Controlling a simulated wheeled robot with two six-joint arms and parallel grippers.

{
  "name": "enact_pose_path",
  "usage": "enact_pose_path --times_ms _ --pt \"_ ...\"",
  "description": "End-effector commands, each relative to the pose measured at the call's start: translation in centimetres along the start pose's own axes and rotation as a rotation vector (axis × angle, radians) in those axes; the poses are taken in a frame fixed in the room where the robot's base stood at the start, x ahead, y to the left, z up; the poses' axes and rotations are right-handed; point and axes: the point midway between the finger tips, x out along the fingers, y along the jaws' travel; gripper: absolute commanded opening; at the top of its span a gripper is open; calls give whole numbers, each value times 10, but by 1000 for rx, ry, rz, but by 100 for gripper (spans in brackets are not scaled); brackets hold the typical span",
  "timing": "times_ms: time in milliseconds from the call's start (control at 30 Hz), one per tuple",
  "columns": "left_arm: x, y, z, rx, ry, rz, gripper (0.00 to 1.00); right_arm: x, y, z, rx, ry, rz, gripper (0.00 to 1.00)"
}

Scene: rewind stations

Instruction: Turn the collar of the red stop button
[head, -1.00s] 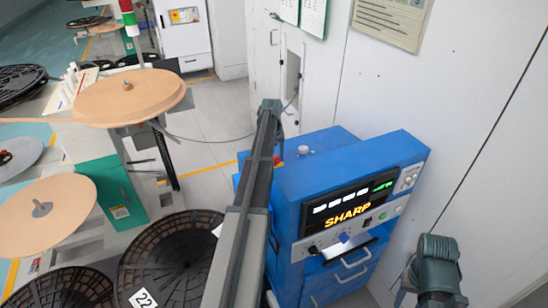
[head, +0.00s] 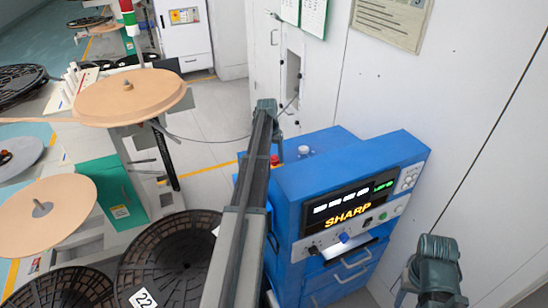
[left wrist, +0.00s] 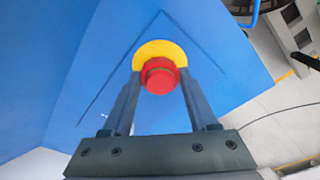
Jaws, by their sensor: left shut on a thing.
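The red stop button (left wrist: 158,80) shows in the left wrist view with a yellow collar (left wrist: 150,51) around its base, on a blue sloping face. A little of the red also shows in the head view (head: 275,161), on top of the blue cabinet (head: 300,182) at its left end. My left gripper (left wrist: 161,74) reaches over it, one finger on each side, the tips at the collar's sides. It is shut on the collar. The collar's lower part is hidden behind the button.
The cabinet's front has a lit SHARP display (head: 347,215), knobs and drawer handles. A pale round knob (head: 304,150) stands on its top near the button. A white wall is behind. Reels (head: 130,97) and a black slotted disc (head: 172,262) stand left.

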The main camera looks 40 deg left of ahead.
Motion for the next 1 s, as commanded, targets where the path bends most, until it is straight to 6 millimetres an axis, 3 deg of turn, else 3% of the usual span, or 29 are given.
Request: enact_pose_path --times_ms 300,833,867,1000 --pt "0 0 0 116 0 17 4 0 0 0 0 0 0 50" --pt "0 0 0 139 -1 20 4 0 0 0 0 0 0 50" --pt "0 0 0 139 -1 20 63 0 0 0 0 0 0 50" --pt "0 0 0 138 -1 19 88 0 0 0 0 0 0 50"
